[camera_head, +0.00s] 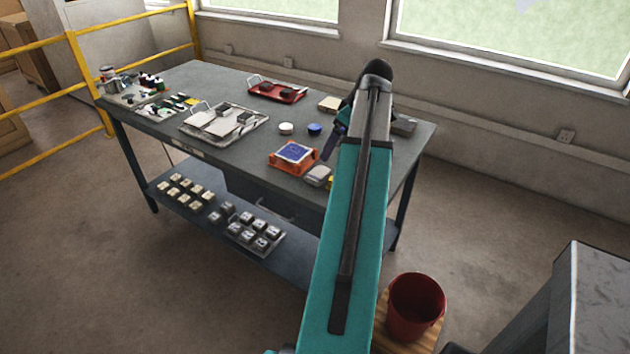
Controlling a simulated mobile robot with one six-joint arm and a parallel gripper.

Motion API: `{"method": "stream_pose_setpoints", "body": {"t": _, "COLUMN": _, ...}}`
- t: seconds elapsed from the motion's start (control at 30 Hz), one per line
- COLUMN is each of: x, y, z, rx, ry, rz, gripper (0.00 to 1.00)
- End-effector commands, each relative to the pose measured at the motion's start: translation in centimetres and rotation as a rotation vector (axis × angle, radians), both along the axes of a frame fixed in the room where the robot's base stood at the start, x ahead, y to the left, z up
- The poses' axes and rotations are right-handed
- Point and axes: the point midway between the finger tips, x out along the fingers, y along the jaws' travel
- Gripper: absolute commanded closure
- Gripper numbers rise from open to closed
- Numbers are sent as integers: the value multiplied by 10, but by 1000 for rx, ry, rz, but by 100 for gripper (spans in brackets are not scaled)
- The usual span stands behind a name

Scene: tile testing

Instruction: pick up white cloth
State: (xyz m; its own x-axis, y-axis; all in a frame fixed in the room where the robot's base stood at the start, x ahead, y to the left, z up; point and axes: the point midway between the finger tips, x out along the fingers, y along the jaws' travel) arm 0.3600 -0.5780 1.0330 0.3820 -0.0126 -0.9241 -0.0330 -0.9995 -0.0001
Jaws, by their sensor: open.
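A small pale grey-white item (318,176), which looks like a folded white cloth, lies at the front edge of the grey workbench (240,160), just left of my teal arm. It appears flat on the bench top. My gripper (331,147) shows only in part as a dark shape to the left of the arm, above the bench and a little beyond the cloth. It is open and apart from the cloth. The rest of the gripper is hidden behind my arm.
An orange-red tray with a blue pad (293,154) sits left of the cloth. White and blue round pieces (286,128) lie behind it. A metal tray (262,128) and a red tray (277,91) stand farther left. A red bucket (416,306) stands at the lower right.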

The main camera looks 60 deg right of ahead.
Motion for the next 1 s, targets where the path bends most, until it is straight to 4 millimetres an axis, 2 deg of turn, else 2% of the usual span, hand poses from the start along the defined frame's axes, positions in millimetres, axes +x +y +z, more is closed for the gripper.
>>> {"method": "stream_pose_setpoints", "body": {"t": 0.03, "x": 0, "y": 0, "z": -5, "rx": 0, "ry": 0, "rz": 0, "gripper": 12}}
{"method": "stream_pose_setpoints", "body": {"t": 0.57, "x": -3, "y": -3, "z": -7, "rx": 1, "ry": 0, "rz": -7, "gripper": 12}}
{"method": "stream_pose_setpoints", "body": {"t": 1.0, "x": 12, "y": -4, "z": -45, "rx": 1, "ry": 1, "rz": -8, "gripper": 12}}
